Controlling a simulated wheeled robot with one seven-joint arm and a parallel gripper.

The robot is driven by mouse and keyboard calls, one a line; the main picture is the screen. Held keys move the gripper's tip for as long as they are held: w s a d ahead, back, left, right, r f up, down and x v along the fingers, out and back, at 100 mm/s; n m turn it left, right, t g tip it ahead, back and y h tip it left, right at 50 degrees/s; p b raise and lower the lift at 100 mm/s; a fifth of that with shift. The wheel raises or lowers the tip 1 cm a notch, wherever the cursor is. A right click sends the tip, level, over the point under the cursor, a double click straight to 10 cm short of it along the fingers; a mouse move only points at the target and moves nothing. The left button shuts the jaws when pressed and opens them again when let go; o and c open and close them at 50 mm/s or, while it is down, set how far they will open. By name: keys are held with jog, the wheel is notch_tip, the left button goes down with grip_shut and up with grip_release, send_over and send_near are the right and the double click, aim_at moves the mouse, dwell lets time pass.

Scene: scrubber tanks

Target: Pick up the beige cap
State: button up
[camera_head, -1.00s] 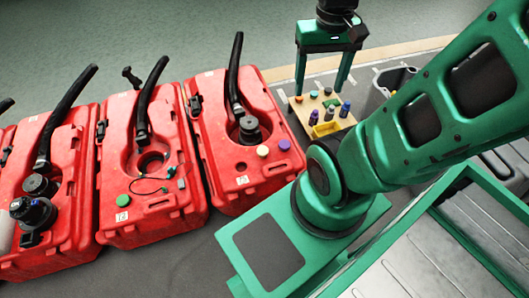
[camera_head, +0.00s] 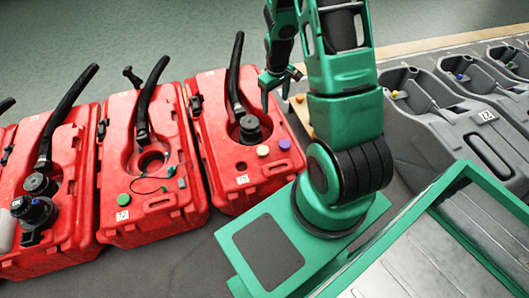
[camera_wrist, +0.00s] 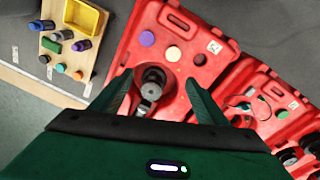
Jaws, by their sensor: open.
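The beige cap (camera_head: 263,151) is a small round disc on top of the rightmost red tank (camera_head: 224,185). A purple cap (camera_head: 284,144) sits to its right. In the wrist view the beige cap (camera_wrist: 173,53) lies just beyond my fingertips, with the purple cap (camera_wrist: 147,39) to its upper left. My gripper (camera_head: 277,97) is open and empty, raised near the far right edge of that tank. In the wrist view its two fingers (camera_wrist: 158,82) spread apart over the tank, apart from the cap.
The tank has a black hose (camera_head: 235,75) standing up and a dark fitting (camera_head: 250,130) near the caps. More red tanks (camera_head: 152,170) stand to the left. A wooden board (camera_wrist: 75,35) holds a yellow bin and several small caps and bottles. Grey tanks (camera_head: 435,105) stand at right.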

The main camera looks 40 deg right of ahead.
notch_tip(320, 180, down, 12)
jog(key=w+a+r+n, duration=0.1)
jog(key=n+y, duration=0.1)
jog(key=n, duration=0.1)
send_over(263, 150)
jog(key=s, duration=0.1)
jog(key=shift+t, duration=0.4)
jog(key=f, duration=1.6)
jog(key=shift+s+d+f, duration=0.1)
jog(key=shift+d, duration=0.2)
jog(key=shift+w+a+f, duration=0.1)
jog(key=shift+w+f, duration=0.1)
jog(key=shift+f, duration=0.8)
jog(key=shift+w+a+f, duration=0.1)
jog(key=shift+w+f, duration=0.1)
jog(key=shift+f, duration=0.85)
jog(key=shift+w+a+f, duration=0.1)
jog(key=shift+w+f, duration=0.1)
jog(key=shift+f, duration=0.8)
jog(key=shift+d, duration=0.1)
jog(key=c, duration=1.1)
jog(key=shift+r, duration=0.2)
